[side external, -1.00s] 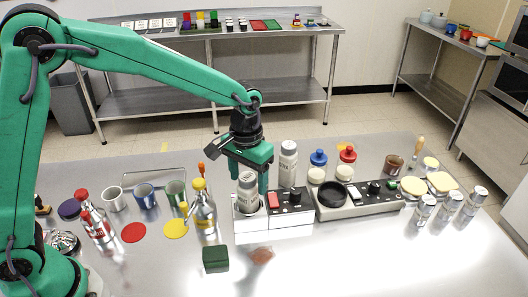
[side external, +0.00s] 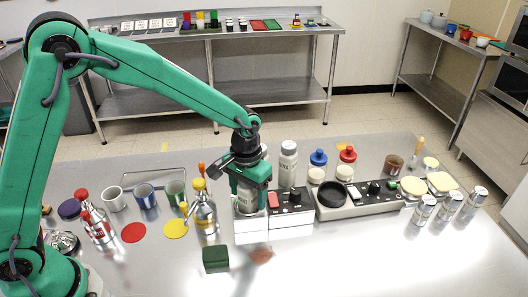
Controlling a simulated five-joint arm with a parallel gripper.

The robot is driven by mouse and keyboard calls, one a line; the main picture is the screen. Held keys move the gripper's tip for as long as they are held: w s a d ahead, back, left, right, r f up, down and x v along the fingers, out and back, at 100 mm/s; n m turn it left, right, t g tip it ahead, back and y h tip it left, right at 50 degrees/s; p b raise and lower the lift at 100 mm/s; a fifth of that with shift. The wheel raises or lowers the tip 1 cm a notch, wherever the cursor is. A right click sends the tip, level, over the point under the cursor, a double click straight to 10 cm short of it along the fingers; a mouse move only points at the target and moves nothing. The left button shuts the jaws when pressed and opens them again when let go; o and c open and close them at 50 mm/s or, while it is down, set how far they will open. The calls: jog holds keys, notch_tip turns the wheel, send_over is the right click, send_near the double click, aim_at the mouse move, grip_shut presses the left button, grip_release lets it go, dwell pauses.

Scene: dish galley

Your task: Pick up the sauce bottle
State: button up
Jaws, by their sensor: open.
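A pale grey cylindrical bottle (side external: 247,205) with small dark lettering stands in a white holder (side external: 250,225) near the middle of the table. The lettering is too small to read, so I cannot tell for sure that it is the sauce bottle. My gripper (side external: 249,206) is open and lowered over this bottle, pointing down. Its jaws hide the bottle's upper part. I cannot tell whether the fingers touch it. A similar bottle (side external: 288,165) stands just behind and to the right.
A control box with a red switch (side external: 273,201) adjoins the holder on the right. A yellow-capped bottle (side external: 205,213) stands close on the left. The front right table is clear.

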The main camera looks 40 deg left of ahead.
jog(key=c, duration=1.3)
jog(key=shift+r, duration=0.1)
jog(key=shift+r, duration=0.8)
notch_tip(320, 180, up, 2)
jog(key=shift+w+r, duration=0.1)
jog(key=shift+r, duration=0.15)
jog(key=s+d+r, duration=0.6)
jog(key=s+d, duration=0.1)
jog(key=s, duration=0.2)
jog(key=shift+d+r, duration=0.35)
jog(key=shift+r, duration=0.05)
